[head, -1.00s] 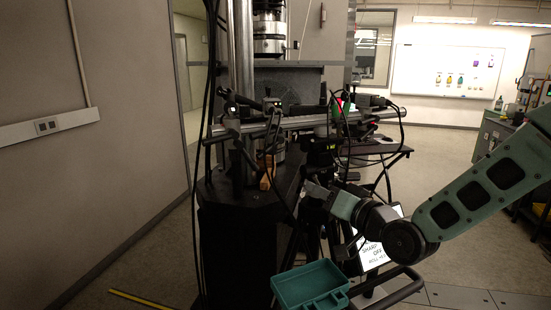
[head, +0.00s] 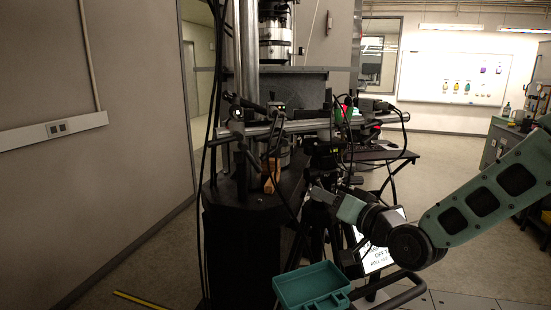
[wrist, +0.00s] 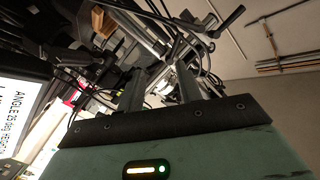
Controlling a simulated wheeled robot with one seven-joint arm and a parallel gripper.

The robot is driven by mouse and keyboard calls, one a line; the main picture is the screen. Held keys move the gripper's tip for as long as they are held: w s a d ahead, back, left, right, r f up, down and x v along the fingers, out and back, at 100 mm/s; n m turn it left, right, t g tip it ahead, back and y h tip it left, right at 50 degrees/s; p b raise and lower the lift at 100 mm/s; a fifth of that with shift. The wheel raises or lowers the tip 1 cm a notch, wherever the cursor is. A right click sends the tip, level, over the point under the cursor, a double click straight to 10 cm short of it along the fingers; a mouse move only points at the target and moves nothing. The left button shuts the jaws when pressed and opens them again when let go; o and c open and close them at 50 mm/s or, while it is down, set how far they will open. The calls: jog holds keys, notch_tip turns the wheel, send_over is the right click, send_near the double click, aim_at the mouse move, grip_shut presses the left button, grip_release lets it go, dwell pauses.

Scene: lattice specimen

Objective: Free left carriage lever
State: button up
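The left carriage (head: 238,122) sits at the left end of the horizontal grey rail (head: 285,127), in front of the thick steel column, with black parts and cables around it. I cannot clearly tell its lever apart in the head view. In the wrist view a black lever handle (wrist: 229,20) shows at upper right, beyond my fingers; I cannot tell which carriage it belongs to. My gripper (head: 310,190) is below and right of the left carriage, apart from it. In the wrist view its two fingers (wrist: 160,85) stand apart with nothing visibly held between them.
A black tripod (head: 325,160) and hanging cables stand close by my gripper. A wooden-coloured piece (head: 270,175) is on the dark machine base (head: 240,205). A teal tray (head: 313,287) is at the bottom. The floor at left is open, with a yellow strip (head: 138,300).

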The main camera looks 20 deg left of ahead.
jog(key=b+v, duration=0.4)
jog(key=v, duration=1.3)
jog(key=shift+s, duration=0.2)
jog(key=shift+d, duration=0.15)
